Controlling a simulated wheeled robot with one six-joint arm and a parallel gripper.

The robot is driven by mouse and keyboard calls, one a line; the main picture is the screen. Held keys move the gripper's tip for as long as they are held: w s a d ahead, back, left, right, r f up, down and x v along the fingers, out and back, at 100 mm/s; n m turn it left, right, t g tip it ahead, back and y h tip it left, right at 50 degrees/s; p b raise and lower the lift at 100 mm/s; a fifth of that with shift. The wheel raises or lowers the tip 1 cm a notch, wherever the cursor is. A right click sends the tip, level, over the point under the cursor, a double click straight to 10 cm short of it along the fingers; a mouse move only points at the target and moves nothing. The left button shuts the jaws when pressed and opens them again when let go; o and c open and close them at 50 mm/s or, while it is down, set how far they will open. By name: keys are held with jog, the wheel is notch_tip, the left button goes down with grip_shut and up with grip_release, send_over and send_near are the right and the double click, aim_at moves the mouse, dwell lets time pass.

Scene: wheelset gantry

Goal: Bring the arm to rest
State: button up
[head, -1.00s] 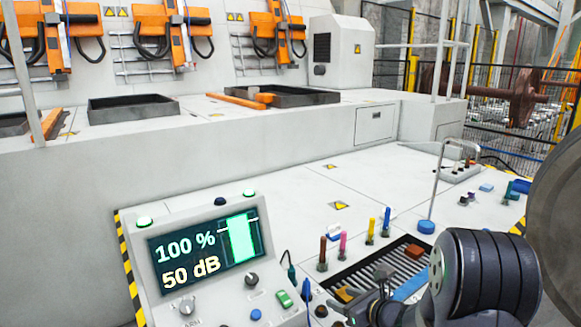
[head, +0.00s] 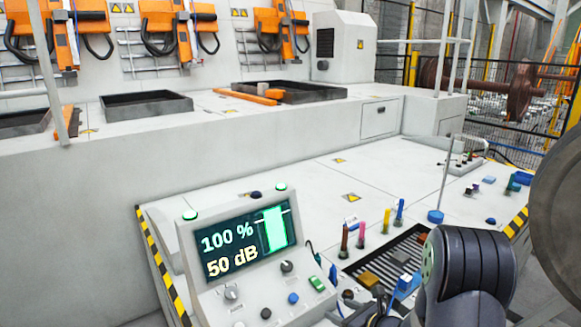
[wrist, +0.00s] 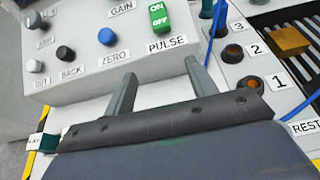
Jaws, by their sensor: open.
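In the wrist view my gripper (wrist: 160,78) is open, its two grey fingers apart with nothing between them. The fingers point at the lower edge of the console face, below the green ON/OFF PULSE switch (wrist: 159,18). A label reading REST (wrist: 305,128) is at the right edge, beside the hole marked 1 (wrist: 248,84). In the head view my dark arm is bent at the lower right, and its gripper is mostly hidden near the console. The console (head: 245,240) has a lit screen reading 100 % and 50 dB.
A slatted tray (head: 380,268) with small blocks lies beside the console. Coloured pens (head: 361,220) stand behind it. A bent metal rod on a blue base (head: 435,216) rises nearby. The middle of the white bench (head: 300,178) is clear.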

notch_tip(320, 180, down, 2)
jog(key=shift+s+a, duration=0.1)
jog(key=shift+a, duration=0.05)
jog(key=shift+f, duration=0.85)
